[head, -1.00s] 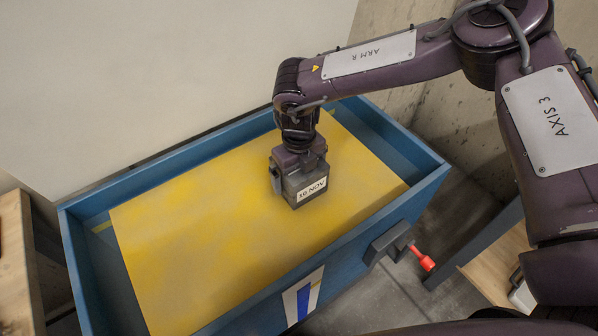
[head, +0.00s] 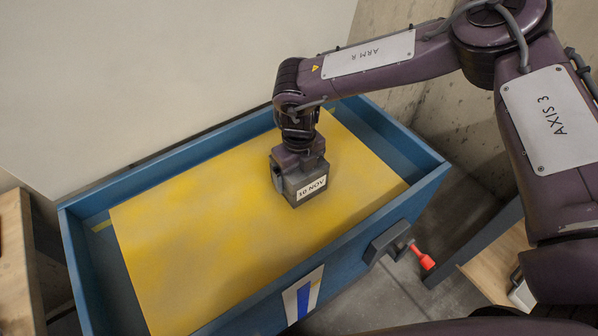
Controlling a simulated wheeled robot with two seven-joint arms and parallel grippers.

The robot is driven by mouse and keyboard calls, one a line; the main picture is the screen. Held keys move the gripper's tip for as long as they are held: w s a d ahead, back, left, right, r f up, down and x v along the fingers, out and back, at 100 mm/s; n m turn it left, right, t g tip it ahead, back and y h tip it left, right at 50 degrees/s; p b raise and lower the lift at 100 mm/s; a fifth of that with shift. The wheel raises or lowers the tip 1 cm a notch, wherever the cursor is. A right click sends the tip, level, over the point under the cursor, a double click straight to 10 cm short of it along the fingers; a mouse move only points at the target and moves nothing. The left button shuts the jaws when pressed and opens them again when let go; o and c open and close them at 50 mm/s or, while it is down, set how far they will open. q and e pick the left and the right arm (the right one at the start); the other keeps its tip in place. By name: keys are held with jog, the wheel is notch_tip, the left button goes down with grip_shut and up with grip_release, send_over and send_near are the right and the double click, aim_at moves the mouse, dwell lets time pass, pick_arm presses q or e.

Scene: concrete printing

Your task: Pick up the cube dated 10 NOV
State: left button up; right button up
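The dark grey cube (head: 297,194) sits low over the yellow sheet in the blue tray, with a white label reading 10 NOV on its near face. My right gripper (head: 294,172) points down over the cube from above, and a finger shows against its left side. The far finger and much of the cube's top are hidden by the gripper, so I cannot see whether the jaws press on the cube. I see no clear gap below the cube. My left gripper is not in view.
The blue tray (head: 350,238) has raised walls around the yellow sheet (head: 200,240), which is otherwise bare. A dark clamp with a red handle (head: 427,262) sticks out of the near right wall. A pale panel (head: 150,80) stands behind. Wooden surfaces lie at left and right.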

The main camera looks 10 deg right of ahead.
jog(key=shift+w+r, duration=0.15)
jog(key=shift+r, duration=0.1)
